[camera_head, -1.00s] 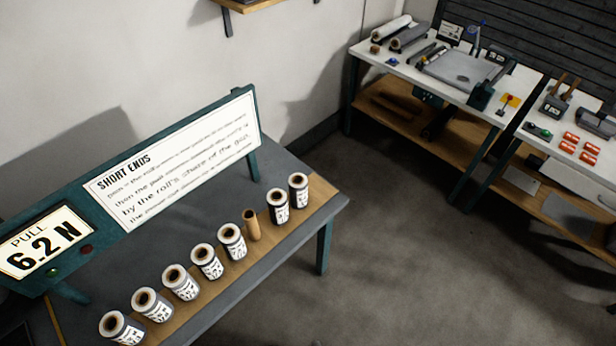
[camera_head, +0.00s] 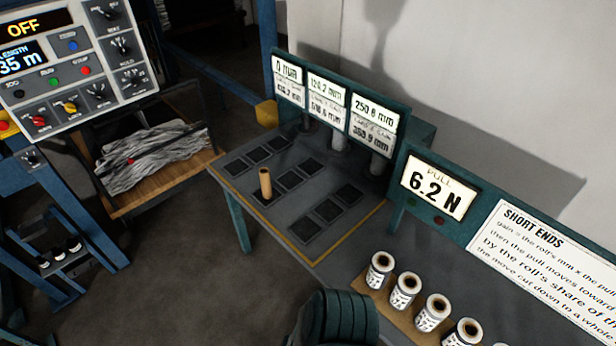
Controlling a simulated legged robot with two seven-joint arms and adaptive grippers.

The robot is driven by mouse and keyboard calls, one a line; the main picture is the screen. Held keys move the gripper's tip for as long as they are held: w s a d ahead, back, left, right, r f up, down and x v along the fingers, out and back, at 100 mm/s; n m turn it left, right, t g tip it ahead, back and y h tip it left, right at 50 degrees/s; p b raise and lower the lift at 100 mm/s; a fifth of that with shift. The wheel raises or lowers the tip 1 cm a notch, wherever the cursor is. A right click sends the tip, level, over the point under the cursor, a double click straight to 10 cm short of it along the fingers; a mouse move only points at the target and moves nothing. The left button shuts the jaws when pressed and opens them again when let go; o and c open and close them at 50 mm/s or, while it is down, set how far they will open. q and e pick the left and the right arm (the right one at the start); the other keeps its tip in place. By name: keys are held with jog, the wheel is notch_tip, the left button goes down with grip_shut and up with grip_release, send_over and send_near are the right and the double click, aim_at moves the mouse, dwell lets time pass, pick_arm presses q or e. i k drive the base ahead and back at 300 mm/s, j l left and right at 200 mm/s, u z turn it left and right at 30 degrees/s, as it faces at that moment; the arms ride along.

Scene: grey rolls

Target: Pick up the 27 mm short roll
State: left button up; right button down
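Several short rolls stand upright in a row on a wooden strip at the bottom right: one (camera_head: 380,270), a second (camera_head: 404,292), a third (camera_head: 433,313) and a fourth (camera_head: 464,334), partly cut off. The label print is too small to read, so I cannot tell which is the 27 mm roll. Neither of my grippers shows.
A bare tan tube (camera_head: 266,183) stands on the grey table (camera_head: 310,255), among dark square pads. Three readout signs (camera_head: 327,100) stand behind. A pull display (camera_head: 438,188) reads 6.2 N, beside a SHORT ENDS board (camera_head: 540,250). A control panel (camera_head: 70,60) reads OFF.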

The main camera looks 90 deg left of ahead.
aim_at(264, 175)
jog(key=u, duration=3.5)
jog(key=i+j+u, duration=0.1)
jog(key=i+j, duration=0.15)
jog(key=i, duration=0.05)
